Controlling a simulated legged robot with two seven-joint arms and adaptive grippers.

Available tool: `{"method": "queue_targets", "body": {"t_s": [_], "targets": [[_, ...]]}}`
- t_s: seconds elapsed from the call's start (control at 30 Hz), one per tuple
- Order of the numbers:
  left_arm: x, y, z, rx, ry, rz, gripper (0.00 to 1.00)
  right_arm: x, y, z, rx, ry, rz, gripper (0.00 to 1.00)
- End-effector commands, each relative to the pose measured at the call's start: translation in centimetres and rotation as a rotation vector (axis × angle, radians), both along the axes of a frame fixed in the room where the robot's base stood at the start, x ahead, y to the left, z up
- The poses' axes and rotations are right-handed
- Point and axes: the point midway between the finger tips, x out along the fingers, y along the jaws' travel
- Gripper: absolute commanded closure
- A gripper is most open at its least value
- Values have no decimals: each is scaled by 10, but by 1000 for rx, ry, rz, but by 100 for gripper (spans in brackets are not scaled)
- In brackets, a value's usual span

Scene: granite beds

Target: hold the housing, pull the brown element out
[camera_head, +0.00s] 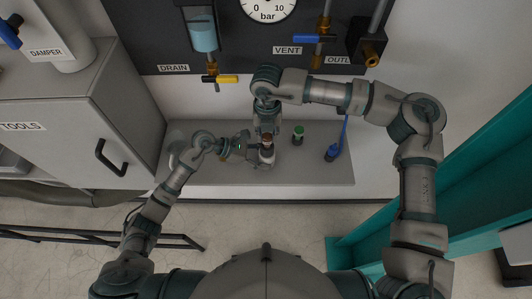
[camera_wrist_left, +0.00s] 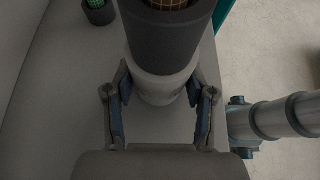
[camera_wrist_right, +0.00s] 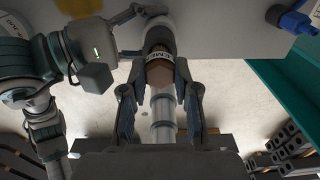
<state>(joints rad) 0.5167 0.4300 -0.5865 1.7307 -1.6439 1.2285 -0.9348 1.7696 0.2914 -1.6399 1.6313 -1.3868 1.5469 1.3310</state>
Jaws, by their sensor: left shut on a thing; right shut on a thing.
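The housing (camera_head: 267,157) is a pale upright cylinder with a dark collar, standing on the grey bench. My left gripper (camera_head: 260,159) is shut on it from the left; the left wrist view shows both fingers around the pale body (camera_wrist_left: 162,84) below the collar. The brown element (camera_head: 267,139) is at the top of the housing, and its brown mesh (camera_wrist_left: 168,3) shows at the collar's mouth. My right gripper (camera_head: 266,132) is above and shut on the element; the right wrist view shows its brown, labelled part (camera_wrist_right: 159,74) between the fingertips. How deep it sits is hidden.
A green-topped piece (camera_head: 298,133) in a dark holder stands just right of the housing. The yellow-handled drain valve (camera_head: 220,79) and gauge panel are behind. The bench's (camera_head: 225,176) front strip is clear.

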Motion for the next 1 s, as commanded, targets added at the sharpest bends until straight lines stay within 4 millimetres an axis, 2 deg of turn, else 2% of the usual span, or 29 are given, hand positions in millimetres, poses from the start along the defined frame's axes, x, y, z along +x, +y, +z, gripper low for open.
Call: {"method": "queue_targets", "body": {"t_s": [0.8, 1.0], "targets": [[0, 0, 1, -1, -1, 0, 87, 0, 0, 52, 1, -2, 1, 100], [0, 0, 1, -1, -1, 0, 87, 0, 0, 57, 0, 0, 1, 100]]}}
